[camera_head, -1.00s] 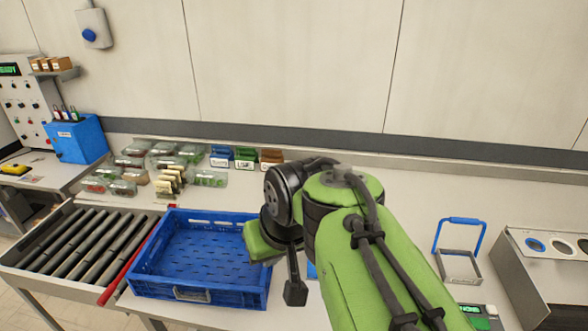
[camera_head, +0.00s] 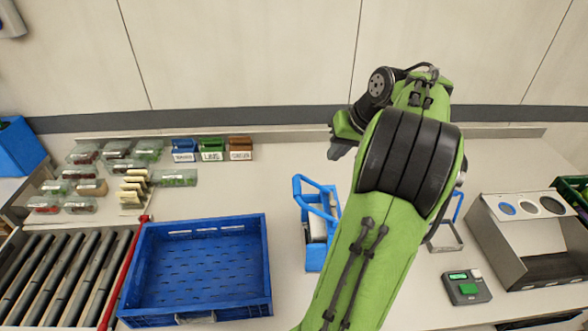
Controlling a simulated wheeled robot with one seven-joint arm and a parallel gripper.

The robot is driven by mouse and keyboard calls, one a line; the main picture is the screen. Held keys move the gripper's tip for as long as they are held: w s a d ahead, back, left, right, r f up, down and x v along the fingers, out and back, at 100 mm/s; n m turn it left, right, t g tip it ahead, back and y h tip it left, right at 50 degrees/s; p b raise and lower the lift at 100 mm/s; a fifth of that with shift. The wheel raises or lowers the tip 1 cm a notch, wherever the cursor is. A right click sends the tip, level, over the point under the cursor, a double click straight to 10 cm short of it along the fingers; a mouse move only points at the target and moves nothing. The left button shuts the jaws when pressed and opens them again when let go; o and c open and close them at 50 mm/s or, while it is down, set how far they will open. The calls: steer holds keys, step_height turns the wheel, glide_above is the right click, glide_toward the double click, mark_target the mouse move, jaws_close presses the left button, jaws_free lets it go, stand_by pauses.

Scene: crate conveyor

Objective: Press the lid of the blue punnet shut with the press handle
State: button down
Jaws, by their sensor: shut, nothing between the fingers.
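The press handle appears to be the grey rectangular frame (camera_head: 445,237) with a blue handle, standing on the bench right of my arm, which partly covers it. No blue punnet with a lid can be clearly made out. Several clear punnets (camera_head: 117,148) with red or green contents sit at the back left. My gripper (camera_head: 338,152) is at the left end of my raised arm, above the bench's middle. It is shut and empty, partly hidden by its own wrist, and apart from the press handle.
A blue crate (camera_head: 268,255) stands beside the roller conveyor (camera_head: 65,275). A blue caddy (camera_head: 314,258) with a pale item stands left of my arm. Labelled blue, green and brown holders (camera_head: 211,150) line the back. A green-buttoned device (camera_head: 467,287) and metal stand (camera_head: 510,245) are right.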

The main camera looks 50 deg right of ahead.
steer(key=a+b+x, duration=0.1)
steer(key=b+x, duration=0.1)
steer(key=x, duration=1.1)
steer(key=shift+w+a+b, duration=0.25)
steer(key=shift+a+b, duration=0.1)
steer(key=shift+a, duration=0.05)
steer(key=shift+r, duration=0.15)
steer(key=shift+w, duration=0.1)
